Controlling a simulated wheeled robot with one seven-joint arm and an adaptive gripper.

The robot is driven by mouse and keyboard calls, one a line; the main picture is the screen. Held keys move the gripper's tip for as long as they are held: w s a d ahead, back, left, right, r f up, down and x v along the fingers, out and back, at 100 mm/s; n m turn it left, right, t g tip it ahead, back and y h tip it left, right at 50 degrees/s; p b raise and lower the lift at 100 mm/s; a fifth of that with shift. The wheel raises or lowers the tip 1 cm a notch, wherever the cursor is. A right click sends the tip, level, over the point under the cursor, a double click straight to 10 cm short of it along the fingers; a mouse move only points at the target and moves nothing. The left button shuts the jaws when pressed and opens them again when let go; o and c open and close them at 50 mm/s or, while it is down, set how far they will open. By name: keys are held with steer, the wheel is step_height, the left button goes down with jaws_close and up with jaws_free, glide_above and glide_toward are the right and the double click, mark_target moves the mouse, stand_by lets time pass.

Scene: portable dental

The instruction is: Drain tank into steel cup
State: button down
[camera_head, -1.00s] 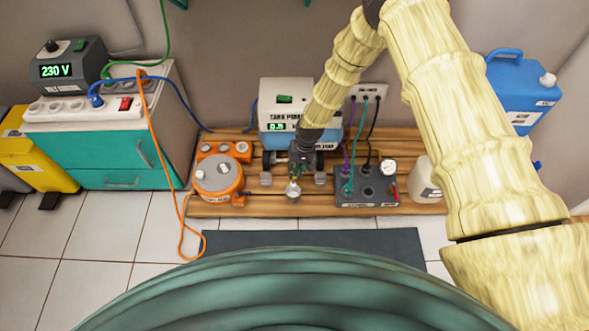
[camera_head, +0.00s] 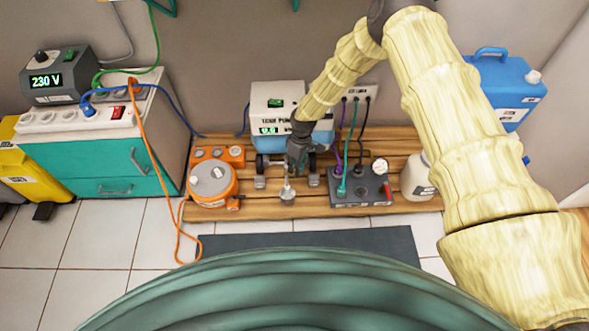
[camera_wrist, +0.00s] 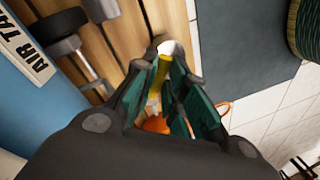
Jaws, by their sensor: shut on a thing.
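The compressor's blue tank (camera_head: 325,138) stands at the back of a wooden pallet; its side label, reading AIR TA, shows in the wrist view (camera_wrist: 30,58). The display (camera_head: 270,130) on its light housing reads 0.0. My gripper (camera_head: 291,172) reaches down in front of the tank. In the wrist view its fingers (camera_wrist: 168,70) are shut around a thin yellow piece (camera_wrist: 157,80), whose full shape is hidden. A small grey metallic piece, apparently the steel cup (camera_head: 287,196), is just below the gripper near the pallet's front edge; its contents cannot be seen.
An orange round unit (camera_head: 212,183) sits left of my gripper. A grey box with cables and a gauge (camera_head: 358,190) sits to the right. A white jug (camera_head: 418,180) and a blue canister (camera_head: 505,90) are farther right. A dark mat (camera_head: 370,242) lies clear in front.

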steer(key=shift+w+d+n+h+b, duration=0.15)
steer(key=shift+w+n, duration=0.25)
steer(key=shift+n, duration=0.75)
steer(key=shift+w+n+h+b, duration=0.2)
steer(key=shift+w+n, duration=0.25)
steer(key=shift+n, duration=0.65)
steer(key=shift+w+d+n+h+b, duration=0.1)
steer(key=shift+w+n+h, duration=0.25)
steer(key=shift+n, duration=0.8)
steer(key=shift+w+r, duration=0.1)
steer(key=c, duration=1.5)
jaws_free()
steer(key=shift+a, duration=0.1)
steer(key=shift+o, duration=0.2)
step_height(320, 180, up, 12)
steer(key=w, duration=0.2)
steer(key=shift+w, duration=0.15)
steer(key=shift+f, duration=0.2)
